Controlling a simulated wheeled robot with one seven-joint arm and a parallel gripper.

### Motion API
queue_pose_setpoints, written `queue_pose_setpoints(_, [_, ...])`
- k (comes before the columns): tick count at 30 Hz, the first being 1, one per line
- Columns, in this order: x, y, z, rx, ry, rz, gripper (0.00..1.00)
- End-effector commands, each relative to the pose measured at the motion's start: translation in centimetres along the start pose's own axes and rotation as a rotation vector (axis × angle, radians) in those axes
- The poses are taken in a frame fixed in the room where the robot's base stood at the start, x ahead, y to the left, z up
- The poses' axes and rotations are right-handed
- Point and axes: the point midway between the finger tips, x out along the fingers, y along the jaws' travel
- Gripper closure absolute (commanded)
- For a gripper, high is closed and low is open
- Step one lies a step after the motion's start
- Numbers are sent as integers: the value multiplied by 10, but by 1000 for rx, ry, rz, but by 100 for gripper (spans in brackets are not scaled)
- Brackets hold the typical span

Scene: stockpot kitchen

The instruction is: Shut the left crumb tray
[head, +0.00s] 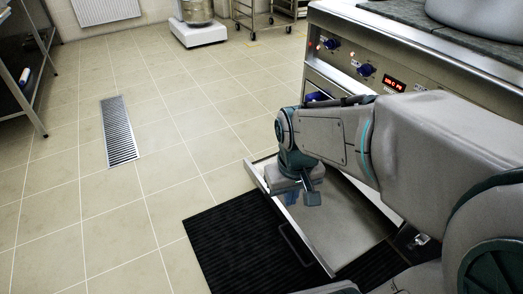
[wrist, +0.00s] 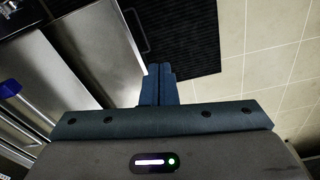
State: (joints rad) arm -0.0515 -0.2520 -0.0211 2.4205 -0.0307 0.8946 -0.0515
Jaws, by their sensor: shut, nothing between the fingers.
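The crumb tray (head: 335,225) is pulled out from under the range at the right of the head view. It is a flat grey metal pan with a raised front edge and a bar handle (head: 293,245). In the wrist view the tray (wrist: 98,42) lies left of the fingers, with its handle (wrist: 136,30) near the top. My gripper (head: 308,196) is shut and empty, pointing down by the tray's front edge. In the wrist view its fingers (wrist: 159,72) are together beside that edge. I cannot tell whether they touch it.
The range (head: 425,65) has knobs, a red display and a large pot (head: 480,15) on top. A black ribbed mat (head: 235,240) lies under the tray's front. Tiled floor to the left is clear, with a flush drain grate (head: 118,130). A steel table (head: 25,75) stands far left.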

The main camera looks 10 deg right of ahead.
Motion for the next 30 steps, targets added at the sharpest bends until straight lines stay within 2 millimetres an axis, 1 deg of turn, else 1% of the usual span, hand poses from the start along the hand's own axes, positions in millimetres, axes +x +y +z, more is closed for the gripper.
queue_pose_setpoints(1, [3, 1, -15, -35, -18, 8, 100])
queue_pose_setpoints(3, [9, 3, -36, -92, -38, 25, 100])
queue_pose_setpoints(8, [31, 8, -85, -226, -86, 70, 100])
queue_pose_setpoints(12, [58, 10, -126, -348, -130, 115, 100])
queue_pose_setpoints(14, [72, 10, -142, -404, -149, 137, 100])
queue_pose_setpoints(18, [108, 7, -177, -538, -198, 191, 100])
queue_pose_setpoints(20, [125, 6, -191, -597, -220, 216, 100])
queue_pose_setpoints(21, [137, 5, -200, -637, -235, 233, 100])
queue_pose_setpoints(26, [188, -2, -230, -807, -296, 304, 100])
queue_pose_setpoints(29, [222, -7, -245, -917, -337, 351, 100])
queue_pose_setpoints(30, [236, -10, -250, -965, -355, 370, 100])
